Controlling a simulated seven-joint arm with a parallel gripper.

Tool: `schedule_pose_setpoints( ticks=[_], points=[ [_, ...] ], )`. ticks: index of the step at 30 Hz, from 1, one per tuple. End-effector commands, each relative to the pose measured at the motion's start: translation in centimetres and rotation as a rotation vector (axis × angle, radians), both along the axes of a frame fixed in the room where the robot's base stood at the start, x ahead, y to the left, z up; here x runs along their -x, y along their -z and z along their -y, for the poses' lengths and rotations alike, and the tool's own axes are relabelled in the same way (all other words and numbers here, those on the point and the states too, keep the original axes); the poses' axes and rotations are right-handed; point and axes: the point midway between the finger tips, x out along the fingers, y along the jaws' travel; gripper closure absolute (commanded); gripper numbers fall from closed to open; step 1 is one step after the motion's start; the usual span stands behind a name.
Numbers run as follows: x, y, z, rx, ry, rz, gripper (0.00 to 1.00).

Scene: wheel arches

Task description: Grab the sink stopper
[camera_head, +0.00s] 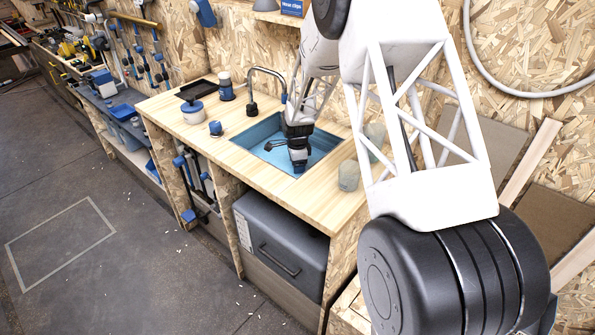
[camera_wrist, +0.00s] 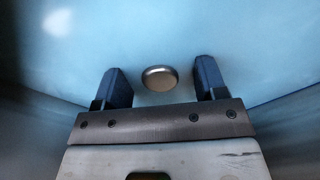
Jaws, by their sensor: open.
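The sink stopper (camera_wrist: 160,78) is a small round metallic disc on the light blue floor of the sink in the wrist view. My gripper (camera_wrist: 160,84) is open, with one dark blue finger on each side of the stopper in that view. Clear gaps show between the stopper and both fingers. The height of the fingers above the stopper is hard to tell. In the head view my gripper (camera_head: 299,168) points down into the blue sink (camera_head: 262,133), near its front side. The stopper is not visible in the head view.
Stone-like cups (camera_head: 349,176) stand right of the sink on the wooden counter (camera_head: 205,140). The sink walls surround my gripper.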

Motion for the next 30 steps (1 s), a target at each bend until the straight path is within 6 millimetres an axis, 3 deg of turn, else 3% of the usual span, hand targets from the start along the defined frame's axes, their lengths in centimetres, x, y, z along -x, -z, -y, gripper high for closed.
schedule_pose_setpoints(
  ticks=[10, 21, 30],
  points=[
    [0.01, -0.02, 0.0, 0.0, 0.0, 0.0, 0.35],
    [0.0, -0.03, 0.0, 0.0, 0.0, 0.0, 0.89],
    [-0.01, -0.24, 0.0, 0.0, 0.0, 0.001, 0.89]
  ],
)
